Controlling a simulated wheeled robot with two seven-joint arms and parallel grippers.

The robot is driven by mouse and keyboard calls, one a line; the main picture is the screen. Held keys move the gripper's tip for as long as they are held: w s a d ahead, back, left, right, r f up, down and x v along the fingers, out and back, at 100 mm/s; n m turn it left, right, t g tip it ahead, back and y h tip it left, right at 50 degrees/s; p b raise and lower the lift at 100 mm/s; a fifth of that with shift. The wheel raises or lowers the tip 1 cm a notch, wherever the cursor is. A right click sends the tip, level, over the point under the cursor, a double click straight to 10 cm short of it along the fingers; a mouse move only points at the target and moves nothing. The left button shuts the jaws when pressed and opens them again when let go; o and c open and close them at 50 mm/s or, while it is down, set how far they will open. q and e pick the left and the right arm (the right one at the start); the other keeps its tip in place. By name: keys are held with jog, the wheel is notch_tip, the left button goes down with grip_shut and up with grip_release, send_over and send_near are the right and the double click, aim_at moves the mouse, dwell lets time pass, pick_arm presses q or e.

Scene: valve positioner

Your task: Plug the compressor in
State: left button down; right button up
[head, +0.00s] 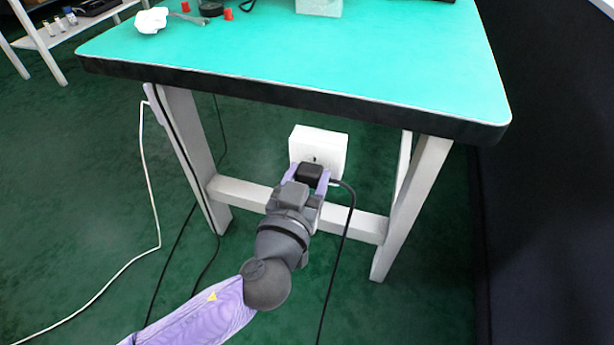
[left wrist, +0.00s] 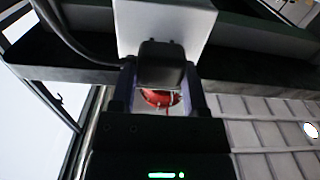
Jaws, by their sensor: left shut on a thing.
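A white socket box (head: 318,143) sits under the bench, with a small dark slot showing on its face. The black plug (head: 311,172) is at the lower front of this box, and its black cable (head: 349,215) loops right and down to the floor. My left gripper (head: 309,178) is shut on the plug, one finger on each side. In the left wrist view the plug (left wrist: 161,66) is between the fingers, right by the white box (left wrist: 165,22). My right gripper is not in view.
The bench has a green top (head: 310,60), a black edge and pale legs (head: 415,205) with a crossbar (head: 245,192). A white cord (head: 150,195) and dark cables lie at left. A shelf (head: 70,35) stands at the back left. Small items lie on the bench.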

pick_arm(q)
jog(key=shift+w+d, duration=0.15)
jog(key=shift+w, duration=0.3)
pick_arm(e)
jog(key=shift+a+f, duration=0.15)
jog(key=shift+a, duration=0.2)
pick_arm(q)
grip_release()
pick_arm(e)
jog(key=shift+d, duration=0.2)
pick_arm(q)
jog(key=shift+s, duration=0.1)
